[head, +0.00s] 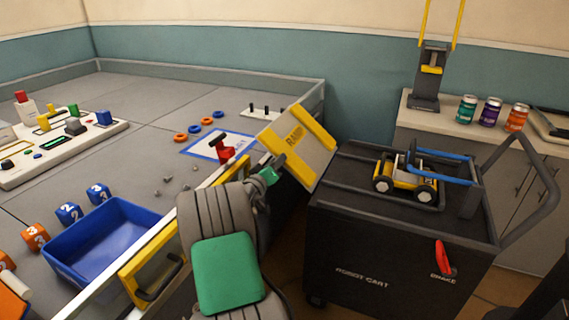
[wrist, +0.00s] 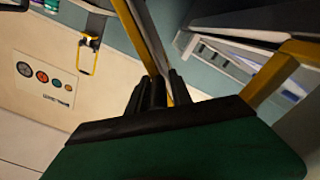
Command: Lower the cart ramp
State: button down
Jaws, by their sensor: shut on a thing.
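The ramp (head: 312,150), a grey panel with yellow stripes and a "RAMP" label, stands tilted at the table's right edge, beside the gap to the black robot cart (head: 400,250). In the wrist view my gripper's dark fingers (wrist: 156,92) close at a yellow-edged panel, the ramp (wrist: 152,45). The exact grip spot is partly hidden by my arm in the head view.
A red brake lever (head: 444,257) is on the cart's side. The grey table (head: 150,100) holds a blue bin (head: 110,238), dice and rings. Jars stand on the back counter.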

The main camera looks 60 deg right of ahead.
jog(key=shift+w+f+b, duration=0.3)
jog(key=shift+w+f, duration=0.05)
jog(key=shift+f, duration=0.2)
jog(key=shift+w+f+b, duration=0.3)
jog(key=shift+w+f, duration=0.05)
jog(key=shift+f, duration=0.2)
jog(key=shift+a, duration=0.1)
jog(key=c, duration=1.3)
grip_release()
jog(key=shift+r, duration=0.1)
jog(key=a, duration=0.2)
jog(key=a+b, duration=0.1)
jog(key=a, duration=0.4)
jog(key=shift+s+a, duration=0.3)
jog(key=shift+a, duration=0.05)
